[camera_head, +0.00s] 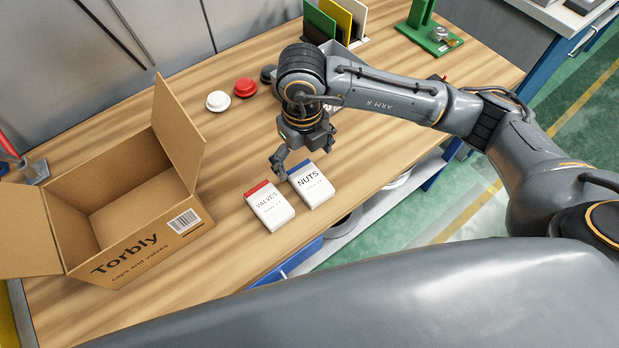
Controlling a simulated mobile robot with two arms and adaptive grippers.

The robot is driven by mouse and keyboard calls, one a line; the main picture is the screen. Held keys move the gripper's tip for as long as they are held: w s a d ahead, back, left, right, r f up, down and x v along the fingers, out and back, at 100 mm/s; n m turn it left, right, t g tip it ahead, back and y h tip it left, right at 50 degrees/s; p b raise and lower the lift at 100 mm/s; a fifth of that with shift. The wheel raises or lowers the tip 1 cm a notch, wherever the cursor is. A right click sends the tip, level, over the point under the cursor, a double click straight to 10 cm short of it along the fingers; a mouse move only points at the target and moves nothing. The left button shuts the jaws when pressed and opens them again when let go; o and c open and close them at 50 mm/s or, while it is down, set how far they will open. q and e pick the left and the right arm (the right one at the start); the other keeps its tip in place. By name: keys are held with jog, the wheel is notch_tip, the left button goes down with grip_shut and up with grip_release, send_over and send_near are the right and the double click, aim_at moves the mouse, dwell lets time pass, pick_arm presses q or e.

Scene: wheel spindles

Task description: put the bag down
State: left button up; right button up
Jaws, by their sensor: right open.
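Two small white bags lie side by side on the wooden workbench. One has a red top and reads "VALVES" (270,208); the other has a blue top and reads "NUTS" (313,186). My right gripper (301,160) is open and points down, just behind the tops of the two bags. One finger is near the gap between the red and blue tops. I cannot tell whether a finger touches either bag. My left gripper is not in view.
An open, empty-looking cardboard box marked "Torbly" (150,248) stands on the left of the workbench (215,270). A white button (218,101) and a red button (245,88) are behind. Coloured panels (335,20) and a green stand (428,35) stand at the back.

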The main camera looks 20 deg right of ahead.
aim_at(306, 176)
jog(key=shift+w+f, duration=0.1)
jog(key=shift+f, duration=0.6)
jog(key=shift+w+f, duration=0.1)
jog(key=shift+f, duration=0.25)
jog(key=shift+s+d+f+p, duration=0.15)
jog(key=shift+f+p, duration=0.25)
jog(key=shift+f, duration=0.2)
jog(key=shift+s+d+f+p, duration=0.1)
jog(key=shift+f+p, duration=0.25)
jog(key=shift+f, duration=0.2)
notch_tip(306, 176, down, 2)
jog(key=shift+w+d+f, duration=0.1)
jog(key=shift+w+f, duration=0.05)
jog(key=shift+f, duration=0.4)
jog(key=shift+c, duration=0.5)
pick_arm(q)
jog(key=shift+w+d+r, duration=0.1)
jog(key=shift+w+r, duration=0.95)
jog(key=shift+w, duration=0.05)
pick_arm(e)
jog(key=c, duration=1.4)
jog(key=shift+o, duration=0.2)
